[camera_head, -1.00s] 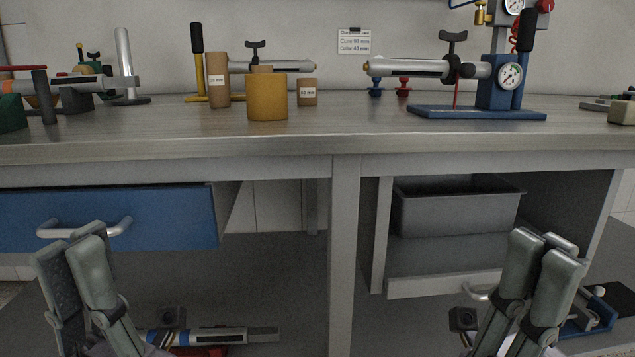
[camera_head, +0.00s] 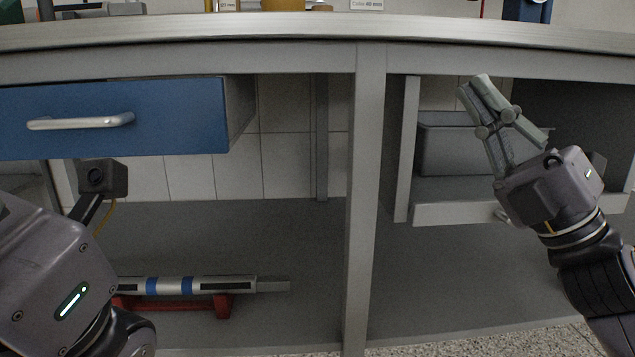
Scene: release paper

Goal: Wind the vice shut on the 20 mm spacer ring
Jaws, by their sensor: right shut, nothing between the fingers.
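No vice can be made out in this view, and no ring can be identified as the 20 mm spacer. On the bench top only the lower ends of things show at the upper edge, among them a yellow cylinder (camera_head: 283,5). My right gripper (camera_head: 474,84) points up and left in front of the right bay, below the bench top. Its fingers are together with nothing between them. My left gripper's body fills the lower left; its fingers are outside the picture, so their opening is hidden.
The bench (camera_head: 320,32) crosses the top of the view. A blue drawer (camera_head: 110,95) stands out at left. A grey bin (camera_head: 452,150) sits in the right bay behind my right gripper. A silver cylinder tool (camera_head: 210,286) rests on a red cradle (camera_head: 215,305) below.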

